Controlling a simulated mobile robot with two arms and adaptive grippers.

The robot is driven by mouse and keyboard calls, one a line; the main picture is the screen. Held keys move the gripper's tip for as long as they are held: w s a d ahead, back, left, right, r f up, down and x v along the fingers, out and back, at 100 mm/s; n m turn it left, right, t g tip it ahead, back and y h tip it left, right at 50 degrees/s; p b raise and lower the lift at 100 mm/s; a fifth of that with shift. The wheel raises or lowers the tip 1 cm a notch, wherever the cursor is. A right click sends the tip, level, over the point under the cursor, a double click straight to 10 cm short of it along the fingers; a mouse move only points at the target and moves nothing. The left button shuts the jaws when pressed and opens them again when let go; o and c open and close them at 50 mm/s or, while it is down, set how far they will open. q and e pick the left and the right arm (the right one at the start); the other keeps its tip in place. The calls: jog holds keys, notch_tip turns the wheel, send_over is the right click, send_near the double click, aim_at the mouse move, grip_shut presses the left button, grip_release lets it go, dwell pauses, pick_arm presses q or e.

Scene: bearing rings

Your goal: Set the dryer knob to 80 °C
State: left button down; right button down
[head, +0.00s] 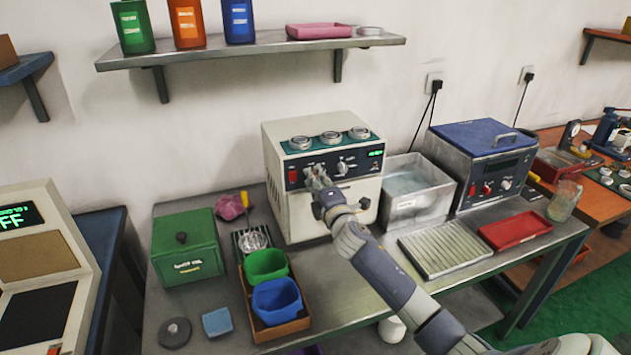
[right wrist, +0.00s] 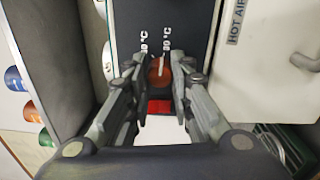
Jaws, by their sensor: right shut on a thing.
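The dryer (head: 300,217) is a cream box in the middle of the bench, with a dark front panel and a small lit green display. In the right wrist view its door carries a "HOT AIR" label (right wrist: 236,22). The round reddish-brown dryer knob (right wrist: 159,72) sits between my right fingertips (right wrist: 160,77), with a pale mark on its face. White °C markings lie on both sides of it, partly hidden by the fingers. I cannot tell exactly which marking it points to. In the head view my right gripper (head: 317,180) is at the panel, covering the knob. My left gripper is out of view.
A red switch (right wrist: 160,106) lies close to the knob. Rings (head: 331,137) sit on the dryer's top. A water bath (head: 415,208) and a blue-topped box (head: 480,145) stand to the right. Green and blue bins (head: 277,299) stand in front on the left.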

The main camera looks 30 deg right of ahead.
jog(key=shift+m, duration=0.6)
jog(key=c, duration=1.4)
grip_release()
jog(key=shift+d, duration=0.1)
jog(key=v, duration=1.2)
